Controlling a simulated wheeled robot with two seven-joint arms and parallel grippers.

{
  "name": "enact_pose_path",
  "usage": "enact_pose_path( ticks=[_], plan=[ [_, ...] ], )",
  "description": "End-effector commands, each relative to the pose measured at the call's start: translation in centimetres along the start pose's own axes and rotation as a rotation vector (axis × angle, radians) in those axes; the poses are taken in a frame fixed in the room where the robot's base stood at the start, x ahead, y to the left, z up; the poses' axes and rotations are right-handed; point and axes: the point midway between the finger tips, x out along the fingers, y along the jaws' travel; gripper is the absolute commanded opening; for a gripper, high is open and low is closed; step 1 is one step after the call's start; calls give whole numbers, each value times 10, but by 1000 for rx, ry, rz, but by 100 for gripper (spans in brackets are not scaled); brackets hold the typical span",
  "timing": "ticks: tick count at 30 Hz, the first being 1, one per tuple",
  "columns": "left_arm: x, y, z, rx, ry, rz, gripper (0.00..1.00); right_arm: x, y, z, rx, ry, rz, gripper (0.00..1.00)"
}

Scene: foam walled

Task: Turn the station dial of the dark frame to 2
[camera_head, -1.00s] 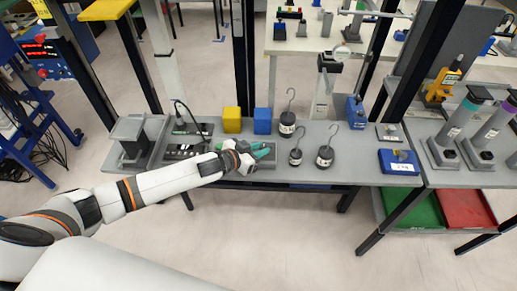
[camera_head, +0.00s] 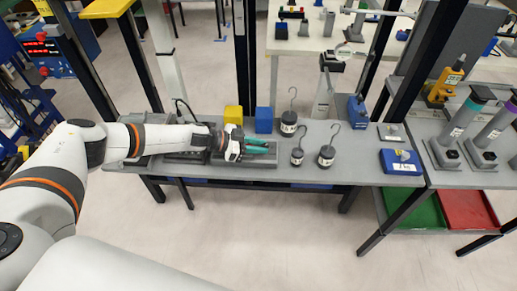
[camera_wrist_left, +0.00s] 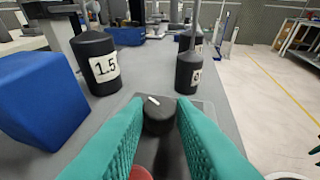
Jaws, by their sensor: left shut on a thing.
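The dial is a round dark knob (camera_wrist_left: 158,116) with a white pointer mark on top, seen in the left wrist view. It stands on a low grey panel whose edge (camera_head: 262,159) shows in the head view. My left gripper (camera_head: 262,146) is low over this panel, and its green fingers (camera_wrist_left: 158,132) are shut on the knob from both sides. The white mark points up and to the left in the wrist view. Any numbers around the dial are hidden or too small to read. My right gripper is not in view.
A blue block (camera_head: 263,121) and a yellow block (camera_head: 232,115) stand just behind the gripper. Hooked dark weights (camera_head: 326,157) stand to the right, one marked 1.5 (camera_wrist_left: 106,67). Black posts (camera_head: 240,60) rise behind the bench. A red part shows between the fingers.

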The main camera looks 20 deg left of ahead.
Motion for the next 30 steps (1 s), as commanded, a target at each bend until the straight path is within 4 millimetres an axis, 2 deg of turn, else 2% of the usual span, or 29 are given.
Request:
enact_pose_path(
  ticks=[1, 15, 21, 30],
  plan=[
    [2, 5, -4, 23, 0, -35, 0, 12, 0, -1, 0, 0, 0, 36],
    [4, 11, -4, 152, -2, -352, 0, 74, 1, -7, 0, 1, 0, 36],
    [4, 12, -1, 177, -2, -416, 0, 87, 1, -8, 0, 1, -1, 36],
    [3, 11, 2, 187, -3, -447, 0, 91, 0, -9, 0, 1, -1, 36]
  ],
)
